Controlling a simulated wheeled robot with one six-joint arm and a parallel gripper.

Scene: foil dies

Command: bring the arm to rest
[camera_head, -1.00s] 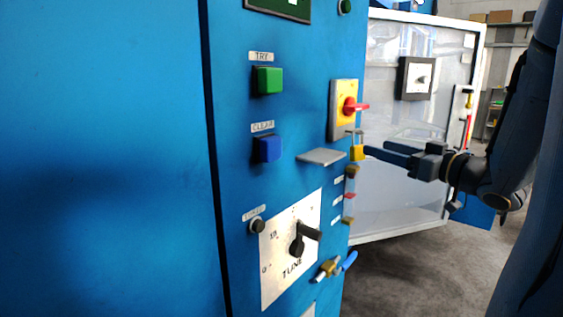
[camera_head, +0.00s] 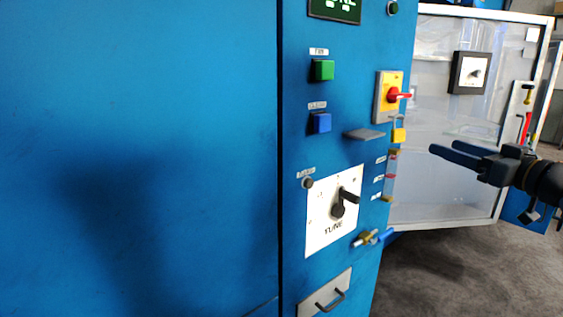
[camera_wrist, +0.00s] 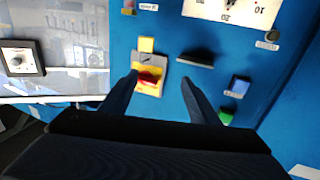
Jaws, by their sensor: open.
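My gripper (camera_head: 462,156) is at the right of the head view, in front of the clear panel door and to the right of the blue machine cabinet (camera_head: 160,150). Its two dark fingers are apart with nothing between them. In the wrist view the fingers (camera_wrist: 158,88) reach from below toward the cabinet front. The red rotary handle on its yellow plate (camera_wrist: 150,75) shows between them, beyond the tips. I cannot tell the exact gap to the cabinet, but the head view shows the gripper clear of it.
The cabinet front carries a green button (camera_head: 323,70), a blue button (camera_head: 320,123), a small grey shelf (camera_head: 365,134), a yellow padlock (camera_head: 399,135), a tune dial (camera_head: 339,206) and a blue-handled valve (camera_head: 384,236). A clear panel door (camera_head: 440,190) stands behind my gripper. Floor (camera_head: 440,275) is open below.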

